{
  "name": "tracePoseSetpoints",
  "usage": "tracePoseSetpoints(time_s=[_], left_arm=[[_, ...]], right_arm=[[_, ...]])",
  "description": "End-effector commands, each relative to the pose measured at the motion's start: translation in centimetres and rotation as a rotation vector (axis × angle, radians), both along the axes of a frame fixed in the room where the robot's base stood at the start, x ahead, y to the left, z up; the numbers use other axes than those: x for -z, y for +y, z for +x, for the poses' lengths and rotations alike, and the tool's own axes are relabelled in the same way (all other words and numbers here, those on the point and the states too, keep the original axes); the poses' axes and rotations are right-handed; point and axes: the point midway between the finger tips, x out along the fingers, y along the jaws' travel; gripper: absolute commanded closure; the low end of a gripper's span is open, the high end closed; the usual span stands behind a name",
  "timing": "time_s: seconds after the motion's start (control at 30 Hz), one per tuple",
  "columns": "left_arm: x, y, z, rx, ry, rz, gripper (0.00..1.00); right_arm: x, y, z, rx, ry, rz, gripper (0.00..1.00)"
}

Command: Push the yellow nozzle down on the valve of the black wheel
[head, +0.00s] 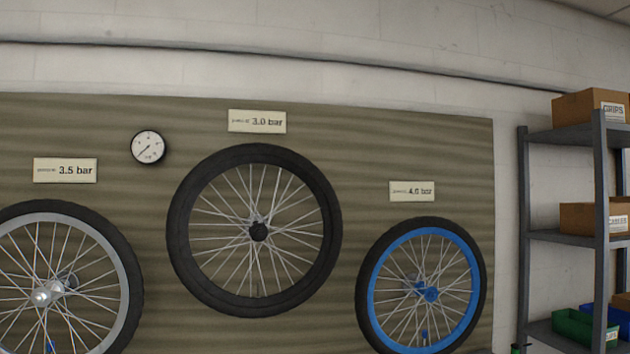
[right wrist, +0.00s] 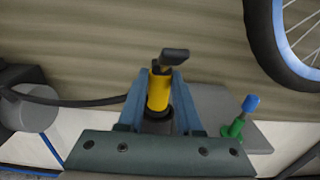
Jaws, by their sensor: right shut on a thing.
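The black wheel (head: 327,232) hangs on the wooden board in the middle of the head view, under a 3.0 bar sign. Its valve is too small to make out clearly. In the right wrist view, my right gripper (right wrist: 157,92) is shut on the yellow nozzle (right wrist: 158,92). The nozzle has a dark lever on top, and a black hose runs off to the left. My right gripper and the nozzle are outside the head view. My left gripper is in neither view.
A silver-rimmed wheel (head: 126,318) hangs at left and a blue-rimmed wheel (head: 372,292) at right. A round gauge (head: 149,147) is on the board. Metal shelves (head: 560,236) stand at far right. A green piece with a blue top (right wrist: 237,129) stands right of the gripper.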

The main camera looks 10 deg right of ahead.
Motion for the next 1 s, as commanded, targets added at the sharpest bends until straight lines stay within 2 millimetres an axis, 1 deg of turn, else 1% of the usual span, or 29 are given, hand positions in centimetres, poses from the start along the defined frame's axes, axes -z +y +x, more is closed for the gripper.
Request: tracePoseSetpoints(time_s=[0.03, 0.07, 0.1, 0.23, 0.53, 0.67, 0.77, 0.87, 1.0], left_arm=[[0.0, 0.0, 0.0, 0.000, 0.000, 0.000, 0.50], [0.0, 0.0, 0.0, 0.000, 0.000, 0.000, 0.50], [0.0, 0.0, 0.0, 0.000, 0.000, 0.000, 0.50], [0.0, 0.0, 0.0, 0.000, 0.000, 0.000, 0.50], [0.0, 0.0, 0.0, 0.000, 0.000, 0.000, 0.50], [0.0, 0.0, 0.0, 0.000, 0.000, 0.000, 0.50], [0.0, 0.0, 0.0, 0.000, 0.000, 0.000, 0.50], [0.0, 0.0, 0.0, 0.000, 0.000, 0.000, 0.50], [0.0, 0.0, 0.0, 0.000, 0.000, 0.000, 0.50]], right_arm=[[0.0, 0.0, 0.0, 0.000, 0.000, 0.000, 1.00], [0.0, 0.0, 0.0, 0.000, 0.000, 0.000, 0.62], [0.0, 0.0, 0.0, 0.000, 0.000, 0.000, 0.55], [0.0, 0.0, 0.0, 0.000, 0.000, 0.000, 0.32], [0.0, 0.0, 0.0, 0.000, 0.000, 0.000, 0.31], [0.0, 0.0, -0.5, 0.000, 0.000, 0.000, 0.31], [0.0, 0.0, -1.3, 0.000, 0.000, 0.000, 0.31], [0.0, -0.1, -2.7, 0.000, 0.000, 0.000, 0.31], [0.0, -0.2, -5.3, 0.000, 0.000, 0.000, 0.31]])
